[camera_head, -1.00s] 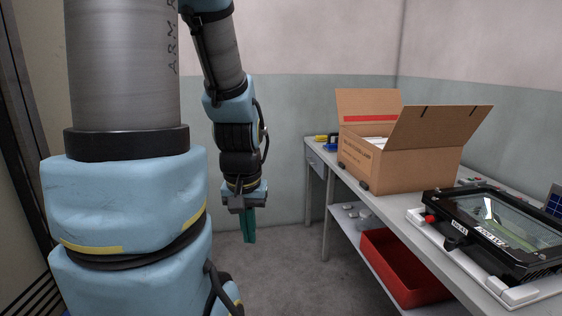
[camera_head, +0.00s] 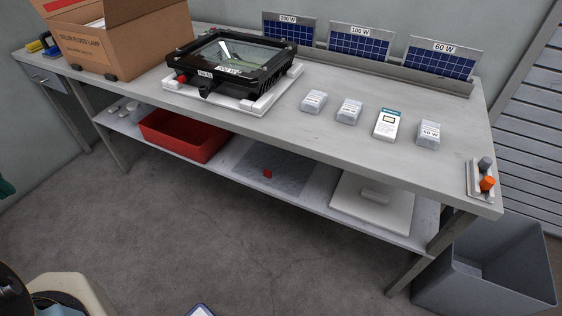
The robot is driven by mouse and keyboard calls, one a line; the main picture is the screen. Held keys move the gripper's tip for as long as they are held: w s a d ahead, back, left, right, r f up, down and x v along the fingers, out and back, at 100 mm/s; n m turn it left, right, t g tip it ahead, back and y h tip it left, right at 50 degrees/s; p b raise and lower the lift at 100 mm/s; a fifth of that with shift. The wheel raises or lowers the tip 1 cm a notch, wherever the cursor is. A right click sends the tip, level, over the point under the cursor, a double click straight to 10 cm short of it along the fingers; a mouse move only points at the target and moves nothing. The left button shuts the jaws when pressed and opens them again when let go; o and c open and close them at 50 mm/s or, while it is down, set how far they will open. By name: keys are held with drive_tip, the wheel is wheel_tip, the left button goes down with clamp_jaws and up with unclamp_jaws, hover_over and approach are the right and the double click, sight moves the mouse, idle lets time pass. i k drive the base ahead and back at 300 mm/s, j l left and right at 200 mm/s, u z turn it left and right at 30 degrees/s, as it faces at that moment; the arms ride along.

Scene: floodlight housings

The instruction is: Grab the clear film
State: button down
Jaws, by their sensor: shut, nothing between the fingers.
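A thin see-through sheet (camera_head: 274,172) lies flat on the lower shelf of the workbench; it looks like the clear film. Of my gripper (camera_head: 5,187), only a bit of the teal fingers shows at the left edge, far from the sheet. It is shut and empty. A black floodlight housing (camera_head: 200,84) with a glass front lies on a white stand on the bench top; whether film covers its glass I cannot tell.
On the bench (camera_head: 330,136) are an open carton (camera_head: 130,45), several small packs, solar panels and an orange-knobbed plate (camera_head: 486,183). The lower shelf holds a red bin (camera_head: 185,136) and a white plate (camera_head: 350,206). A grey bin (camera_head: 500,270) stands right.

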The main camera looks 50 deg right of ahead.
sight(287, 171)
drive_tip(key=j+z, duration=0.2)
drive_tip(key=z, duration=1.55)
drive_tip(key=i+l+u, duration=0.1)
drive_tip(key=u, duration=1.7)
drive_tip(key=k+z, duration=0.15)
drive_tip(key=z, duration=0.2)
drive_tip(key=k+l+z, duration=0.1)
drive_tip(key=z, duration=0.2)
drive_tip(key=k+l+z, duration=0.1)
drive_tip(key=z, duration=0.25)
